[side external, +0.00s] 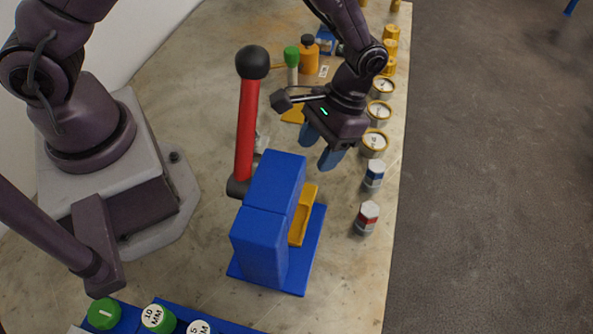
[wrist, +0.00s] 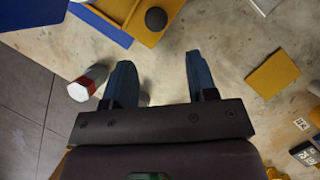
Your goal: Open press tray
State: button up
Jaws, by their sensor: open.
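The blue press (side external: 268,215) stands on the table with its red lever (side external: 246,130) upright, topped by a black ball. The yellow tray (side external: 303,215) sits low in the press and is partly hidden by the blue body. In the wrist view the tray (wrist: 128,14) shows at the top, with a dark round knob (wrist: 156,18) at its near edge. My gripper (side external: 320,148) is above the table, behind the press in the side view. In the wrist view my gripper (wrist: 160,76) is open and empty, its fingers apart from the knob.
A red-and-white bottle (side external: 367,217) and a blue-and-white one (side external: 374,174) stand near the table's right edge. Round gauges (side external: 374,142) line that edge. A blue rack with green-capped vessels (side external: 158,317) is at the front.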

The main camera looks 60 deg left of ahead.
jog(key=s+f, duration=0.3)
jog(key=s, duration=0.1)
jog(key=shift+f, duration=0.25)
jog(key=shift+s+f, duration=0.2)
jog(key=shift+f, duration=0.4)
